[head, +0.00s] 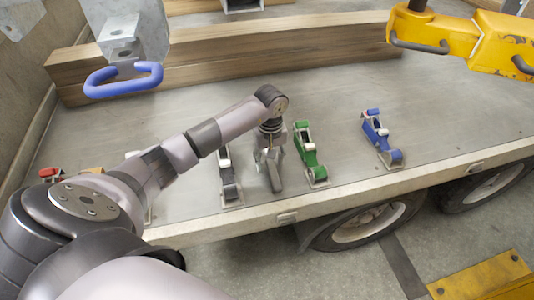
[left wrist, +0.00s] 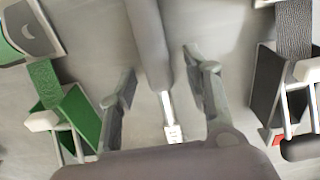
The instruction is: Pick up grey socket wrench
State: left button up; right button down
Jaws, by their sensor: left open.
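My left gripper (head: 268,174) points down over the trailer bed, between a black-grey ratchet strap (head: 230,180) and a green ratchet strap (head: 310,158). In the left wrist view my left gripper (left wrist: 160,82) has its two fingers apart. The grey socket wrench (left wrist: 150,42), with a dark grey handle and a silver shaft (left wrist: 170,115), lies between the fingers with visible gaps on both sides. Its handle runs out of the top edge and its silver end meets the gripper body's edge. In the head view my gripper largely hides it. My right gripper is not in view.
A blue ratchet strap (head: 380,138) lies further right, and a red one (head: 50,172) at the left. Wooden beams (head: 220,62) lie across the back. The bed's front rail (head: 400,178) runs above wheels.

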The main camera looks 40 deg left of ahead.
pick_arm(q)
jog(key=shift+c, duration=0.4)
grip_shut()
jog(key=shift+r, duration=0.1)
